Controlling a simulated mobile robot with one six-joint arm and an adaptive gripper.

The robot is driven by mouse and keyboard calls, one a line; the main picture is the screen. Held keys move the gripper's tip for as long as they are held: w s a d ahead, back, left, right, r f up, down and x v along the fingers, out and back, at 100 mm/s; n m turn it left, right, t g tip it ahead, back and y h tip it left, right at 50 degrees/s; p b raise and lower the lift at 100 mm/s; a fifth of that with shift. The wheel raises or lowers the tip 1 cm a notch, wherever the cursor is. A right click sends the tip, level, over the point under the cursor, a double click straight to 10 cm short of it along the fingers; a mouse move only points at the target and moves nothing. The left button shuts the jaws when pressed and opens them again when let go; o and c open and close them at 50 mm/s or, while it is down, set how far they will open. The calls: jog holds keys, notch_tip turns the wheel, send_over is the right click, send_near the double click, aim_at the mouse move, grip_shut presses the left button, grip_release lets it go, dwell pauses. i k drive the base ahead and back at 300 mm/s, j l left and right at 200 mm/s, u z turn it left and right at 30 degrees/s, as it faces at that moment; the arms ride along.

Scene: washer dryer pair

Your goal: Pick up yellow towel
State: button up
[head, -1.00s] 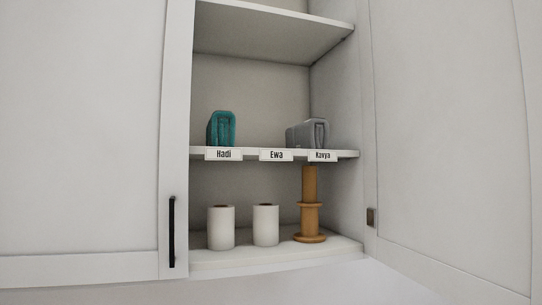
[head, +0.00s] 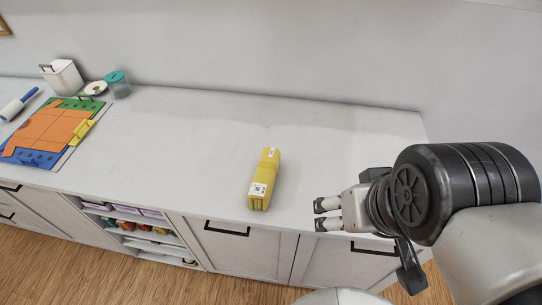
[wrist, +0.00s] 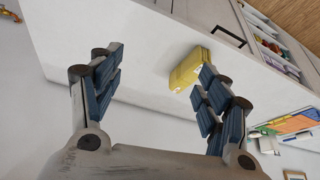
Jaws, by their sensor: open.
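The yellow towel (head: 264,180) lies folded into a long block on the white counter, with white labels on it. In the wrist view the towel (wrist: 187,67) shows beyond the gap between the fingers, close to the right finger and partly behind it. My gripper (head: 321,214) is to the right of the towel in the head view, near the counter's front edge, and apart from it. In the wrist view my gripper (wrist: 160,78) is open and empty, its blue-padded fingers wide apart.
The white counter (head: 345,150) is clear around the towel. At the left are a colourful board (head: 48,133), a white container (head: 63,78), and a jar with a teal lid (head: 117,84). Cabinet doors with black handles (head: 227,229) and open shelves (head: 138,231) sit below.

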aim_at(260, 194)
jog(key=i+j+z, duration=0.15)
jog(key=j+z, duration=0.2)
jog(key=j, duration=0.45)
jog(key=j+z, duration=0.35)
jog(key=j, duration=0.5)
jog(key=j+z, duration=0.35)
jog(key=j, duration=0.5)
